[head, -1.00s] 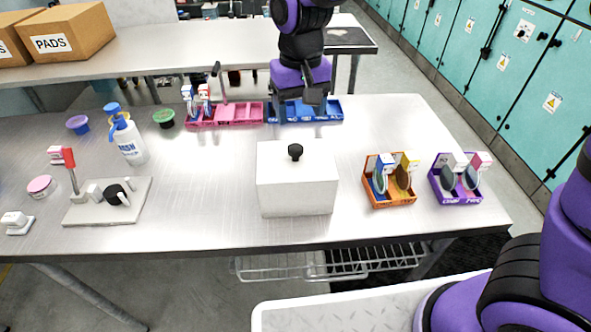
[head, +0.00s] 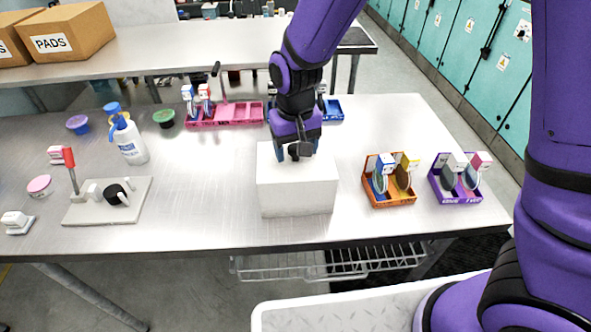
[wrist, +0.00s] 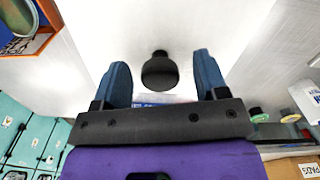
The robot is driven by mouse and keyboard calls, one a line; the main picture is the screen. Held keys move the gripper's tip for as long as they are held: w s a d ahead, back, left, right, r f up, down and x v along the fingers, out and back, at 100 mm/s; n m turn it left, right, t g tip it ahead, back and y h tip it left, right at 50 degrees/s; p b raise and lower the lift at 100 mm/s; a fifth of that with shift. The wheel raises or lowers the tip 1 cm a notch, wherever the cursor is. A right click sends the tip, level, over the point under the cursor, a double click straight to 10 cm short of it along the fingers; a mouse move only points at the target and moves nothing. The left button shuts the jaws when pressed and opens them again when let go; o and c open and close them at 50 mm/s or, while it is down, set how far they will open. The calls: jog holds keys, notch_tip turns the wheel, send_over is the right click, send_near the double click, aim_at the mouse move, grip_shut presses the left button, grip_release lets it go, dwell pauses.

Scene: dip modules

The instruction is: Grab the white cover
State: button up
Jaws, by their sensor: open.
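The white cover (head: 296,194) is a box-shaped lid with a black knob on top, standing on the metal table. My gripper (head: 295,153) is just above it in the head view, fingers pointing down around the knob. In the wrist view, the black knob (wrist: 160,71) shows between the two blue fingertips of my gripper (wrist: 161,72), with a gap on each side. The fingers are open and hold nothing. The white top of the cover (wrist: 150,25) fills the middle of the wrist view. Anything under the cover is hidden.
An orange tray (head: 389,200) and a purple tray (head: 457,197) with discs stand to the right. A pink tray (head: 236,121) and a blue tray (head: 333,115) are behind. A white bottle (head: 130,143) and a plate with a red-handled lever (head: 140,202) are at left.

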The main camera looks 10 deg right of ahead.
grip_shut()
jog(key=shift+r, duration=0.1)
